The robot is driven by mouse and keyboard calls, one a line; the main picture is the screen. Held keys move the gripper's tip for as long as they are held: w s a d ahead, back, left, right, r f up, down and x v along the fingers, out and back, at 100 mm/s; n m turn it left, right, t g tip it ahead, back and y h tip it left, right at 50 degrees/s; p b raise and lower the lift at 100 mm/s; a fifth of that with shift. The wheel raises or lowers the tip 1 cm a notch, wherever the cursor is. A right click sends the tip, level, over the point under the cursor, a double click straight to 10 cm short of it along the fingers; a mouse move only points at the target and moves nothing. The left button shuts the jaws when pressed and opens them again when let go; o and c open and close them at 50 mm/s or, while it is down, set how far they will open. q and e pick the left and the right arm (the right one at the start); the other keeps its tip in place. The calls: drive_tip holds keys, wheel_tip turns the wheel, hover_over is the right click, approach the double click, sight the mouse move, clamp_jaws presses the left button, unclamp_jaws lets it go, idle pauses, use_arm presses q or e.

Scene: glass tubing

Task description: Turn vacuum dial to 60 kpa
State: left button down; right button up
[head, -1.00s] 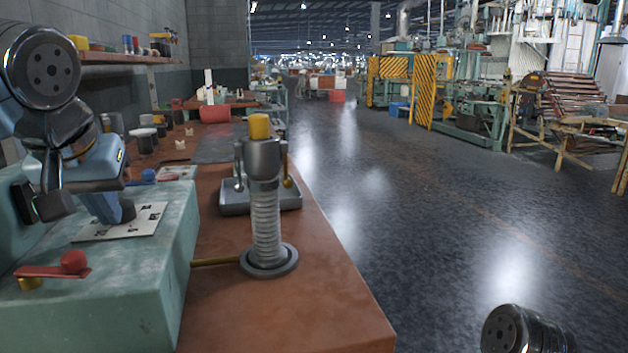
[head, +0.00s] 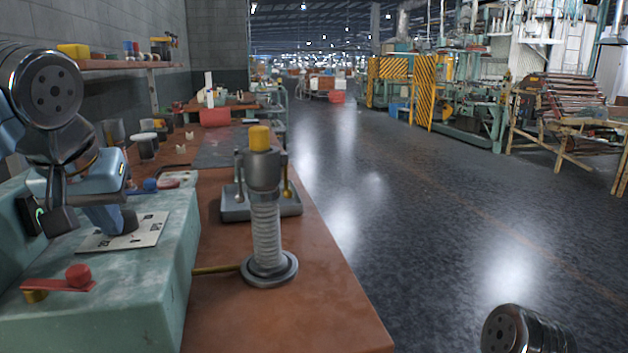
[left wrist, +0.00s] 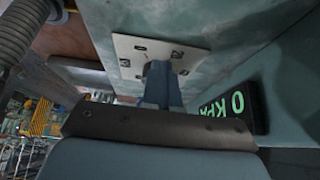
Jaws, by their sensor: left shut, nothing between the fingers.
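A white plate with dark markings (head: 150,235) lies on top of the green machine housing (head: 150,290), and it also shows in the left wrist view (left wrist: 190,57). My left gripper (head: 120,222) comes down onto the middle of this plate with its blue fingers shut. A small dark piece is at the fingertips; I cannot tell whether it is the dial or part of the fingers. A dark display (left wrist: 237,104) reads 0 KPA in green, seen rotated. My right gripper is out of view.
A red lever (head: 72,279) sits at the housing's front left. A ribbed hose column with a yellow cap (head: 265,235) stands on the brown bench (head: 310,320) to the right. A grey tray (head: 235,208) is behind it. Open floor lies right of the bench.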

use_arm(q)
drive_tip(key=shift+a, duration=0.1)
idle(0.6)
drive_tip(key=shift+s+f, duration=0.1)
drive_tip(key=shift+s, duration=0.1)
drive_tip(key=shift+s+r, duration=0.2)
drive_tip(key=shift+r, duration=2.9)
